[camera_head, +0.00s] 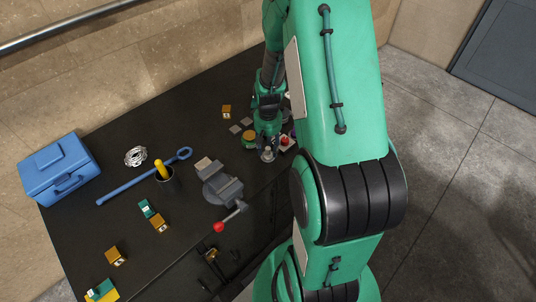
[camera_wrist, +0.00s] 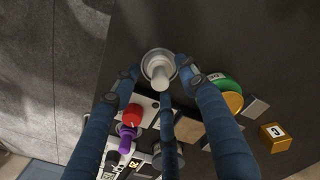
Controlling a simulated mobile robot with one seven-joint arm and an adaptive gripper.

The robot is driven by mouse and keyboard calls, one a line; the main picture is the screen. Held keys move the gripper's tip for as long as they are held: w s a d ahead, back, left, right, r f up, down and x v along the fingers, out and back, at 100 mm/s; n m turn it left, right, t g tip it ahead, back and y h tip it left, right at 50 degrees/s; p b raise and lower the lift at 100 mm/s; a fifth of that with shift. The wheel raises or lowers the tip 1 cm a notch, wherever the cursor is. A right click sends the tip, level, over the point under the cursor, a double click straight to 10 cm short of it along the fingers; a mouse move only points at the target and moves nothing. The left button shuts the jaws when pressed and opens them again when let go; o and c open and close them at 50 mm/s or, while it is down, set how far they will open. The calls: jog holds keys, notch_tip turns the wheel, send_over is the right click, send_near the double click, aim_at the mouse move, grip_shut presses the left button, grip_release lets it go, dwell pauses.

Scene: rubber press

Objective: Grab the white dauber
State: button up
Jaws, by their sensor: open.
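The white dauber (camera_wrist: 160,68) shows in the wrist view as a pale knob on a round base, standing on the dark table between my fingertips. My gripper (camera_wrist: 160,80) is open, with its fingers spread around the dauber's sides. I cannot tell whether any finger touches it. In the head view my gripper (camera_head: 267,143) is low over the table's right end, and the dauber (camera_head: 267,155) shows just below it, partly hidden.
Close by are a red knob (camera_wrist: 132,116), a purple handle (camera_wrist: 125,140), a green round pad (camera_wrist: 226,82) and a gold box (camera_wrist: 275,137). A vise (camera_head: 221,187), a blue toolbox (camera_head: 60,172) and a blue wrench (camera_head: 140,178) lie farther left. The table edge is near.

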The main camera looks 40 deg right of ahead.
jog(key=shift+f, duration=0.5)
grip_shut()
dwell(0.3)
